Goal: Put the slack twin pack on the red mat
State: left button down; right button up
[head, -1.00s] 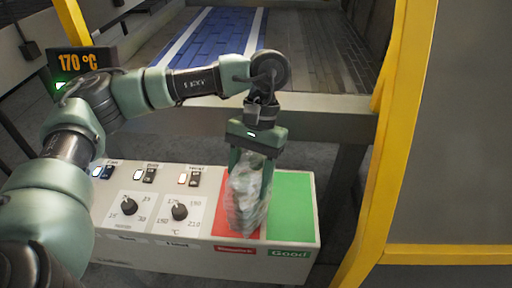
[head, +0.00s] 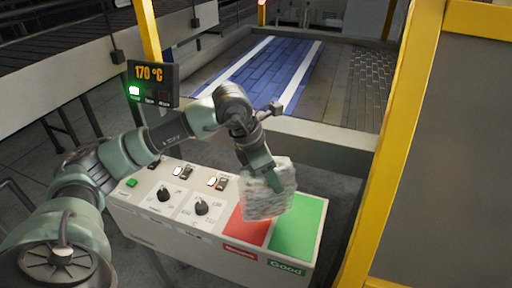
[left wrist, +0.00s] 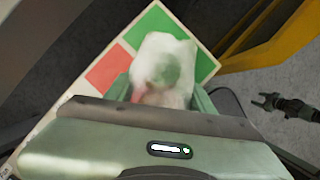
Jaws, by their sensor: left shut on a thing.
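My left gripper (head: 268,180) is shut on the slack twin pack (head: 270,204), a crinkled, clear-whitish bundle. The pack is tilted and appears to be above the panel top, over the back of the red mat (head: 246,230) and the edge of the green mat. I cannot tell for sure whether it touches the panel. In the left wrist view the pack (left wrist: 163,62) is blurred between the fingers and covers part of both mats. A small dark gripper, perhaps my right one (left wrist: 284,103), shows at the right there; its jaws are unclear.
The green mat (head: 302,226) lies right of the red mat, labelled Good. Knobs (head: 201,207) and switches fill the panel's left part. A yellow post (head: 385,150) stands close on the right. A display (head: 150,78) reads 170 °C. A blue belt (head: 262,75) lies behind.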

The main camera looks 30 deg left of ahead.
pick_arm(q)
jog(key=w+a+r+n+t+y+p, duration=0.1)
jog(key=w+a+r+n+y, duration=0.25)
jog(key=a+n, duration=0.45)
notch_tip(320, 180, down, 8)
jog(key=d+n+b, duration=0.1)
jog(key=n+b, duration=0.2)
jog(key=b, duration=0.1)
jog(key=shift+s+d+f+y, duration=0.2)
jog(key=shift+s+d+y, duration=0.15)
jog(key=shift+s, duration=0.1)
pick_arm(e)
jog(key=shift+d+f, duration=0.3)
jog(key=shift+f, duration=0.4)
jog(key=shift+d+f, duration=0.25)
jog(key=shift+f, duration=0.4)
pick_arm(q)
jog(key=shift+f+b, duration=0.5)
jog(key=shift+b, duration=0.1)
pick_arm(e)
jog(key=shift+f, duration=0.5)
pick_arm(q)
jog(key=c, duration=0.7)
grip_release()
jog(key=shift+o, duration=1.2)
jog(key=shift+s, duration=0.1)
